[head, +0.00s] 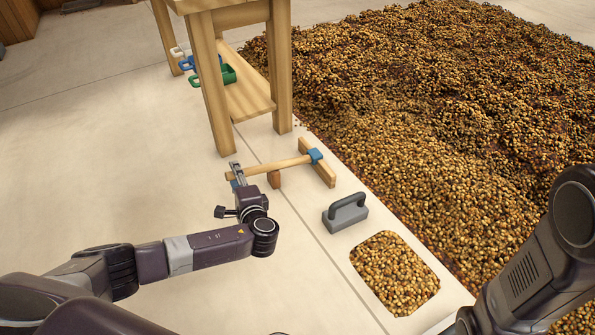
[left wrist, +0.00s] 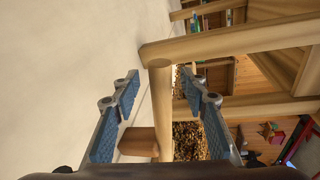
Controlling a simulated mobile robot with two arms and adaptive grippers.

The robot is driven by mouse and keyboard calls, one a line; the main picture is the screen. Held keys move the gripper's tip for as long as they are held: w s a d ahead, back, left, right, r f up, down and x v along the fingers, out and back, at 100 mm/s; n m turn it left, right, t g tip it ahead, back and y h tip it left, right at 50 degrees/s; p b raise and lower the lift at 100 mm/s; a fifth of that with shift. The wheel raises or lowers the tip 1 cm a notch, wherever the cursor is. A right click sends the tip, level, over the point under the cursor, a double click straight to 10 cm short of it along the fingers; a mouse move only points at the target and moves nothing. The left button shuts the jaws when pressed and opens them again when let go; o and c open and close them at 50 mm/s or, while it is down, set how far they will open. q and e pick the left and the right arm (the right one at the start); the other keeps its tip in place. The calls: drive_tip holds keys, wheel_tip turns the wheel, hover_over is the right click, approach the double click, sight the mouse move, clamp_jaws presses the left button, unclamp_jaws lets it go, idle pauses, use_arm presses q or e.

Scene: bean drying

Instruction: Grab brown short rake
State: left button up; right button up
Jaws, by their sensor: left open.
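The short rake has a light brown wooden handle (head: 268,168), a blue collar (head: 315,155) and a wooden head block (head: 320,171). It lies near the bean bed, with its handle raised over a small brown block (head: 273,180). My left gripper (head: 236,174) is at the handle's free end, left of the block. In the left wrist view, my left gripper (left wrist: 160,76) is open, with blue-padded fingers on either side of the handle (left wrist: 159,95). The brown block (left wrist: 138,141) shows beside the handle. My right gripper is out of view.
A wooden table (head: 207,85) with a low shelf (head: 248,100) stands just behind the rake. A grey float tool (head: 345,212) and a bean-filled patch (head: 395,272) lie nearer. Beans (head: 430,90) cover the right side. The floor at left is clear.

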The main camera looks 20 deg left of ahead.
use_arm(q)
drive_tip(key=shift+w+a+f, duration=0.1)
drive_tip(key=shift+w+a, duration=0.25)
drive_tip(key=shift+a, duration=0.05)
drive_tip(key=shift+c, duration=0.3)
clamp_jaws()
